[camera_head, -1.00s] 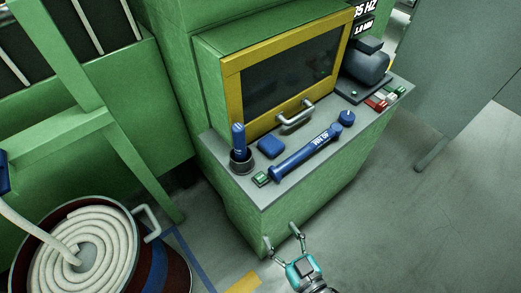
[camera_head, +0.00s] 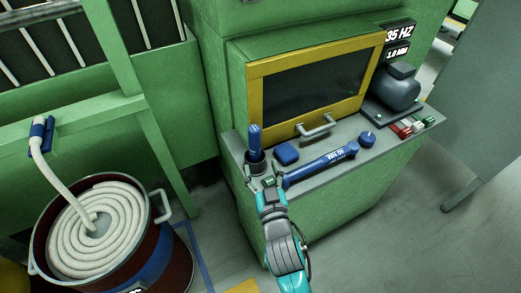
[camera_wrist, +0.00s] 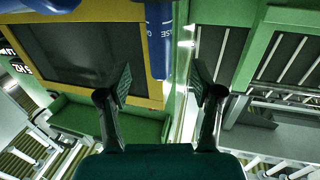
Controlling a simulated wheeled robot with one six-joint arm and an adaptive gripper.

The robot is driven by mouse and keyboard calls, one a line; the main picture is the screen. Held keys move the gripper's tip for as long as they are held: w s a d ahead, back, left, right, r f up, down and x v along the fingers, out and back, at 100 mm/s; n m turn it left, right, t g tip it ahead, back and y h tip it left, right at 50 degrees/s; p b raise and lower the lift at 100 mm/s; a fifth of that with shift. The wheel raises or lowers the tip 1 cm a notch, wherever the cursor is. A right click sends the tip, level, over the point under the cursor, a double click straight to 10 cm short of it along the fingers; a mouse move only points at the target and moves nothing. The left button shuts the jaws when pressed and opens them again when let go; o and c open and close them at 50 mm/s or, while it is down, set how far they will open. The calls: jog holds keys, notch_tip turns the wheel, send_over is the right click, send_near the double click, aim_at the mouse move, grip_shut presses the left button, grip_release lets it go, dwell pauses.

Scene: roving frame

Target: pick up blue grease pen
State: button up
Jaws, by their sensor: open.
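The blue grease pen (camera_head: 255,138) stands upright in a small dark cup (camera_head: 256,162) at the left end of the grey shelf. My gripper (camera_head: 263,174) is open and empty at the shelf's front edge, just in front of the cup. In the wrist view the picture is upside down. The blue pen (camera_wrist: 157,60), with part of its lettering showing, comes in from the top edge between the two open fingers (camera_wrist: 162,88). I cannot tell whether the fingers are level with the pen in depth.
A handle (camera_head: 316,126) juts from the yellow-framed panel (camera_head: 255,95) behind. A drum with coiled hose (camera_head: 165,268) stands at left.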

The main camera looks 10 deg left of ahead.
aim_at(256, 148)
jog(key=shift+x, duration=4.8)
grip_shut()
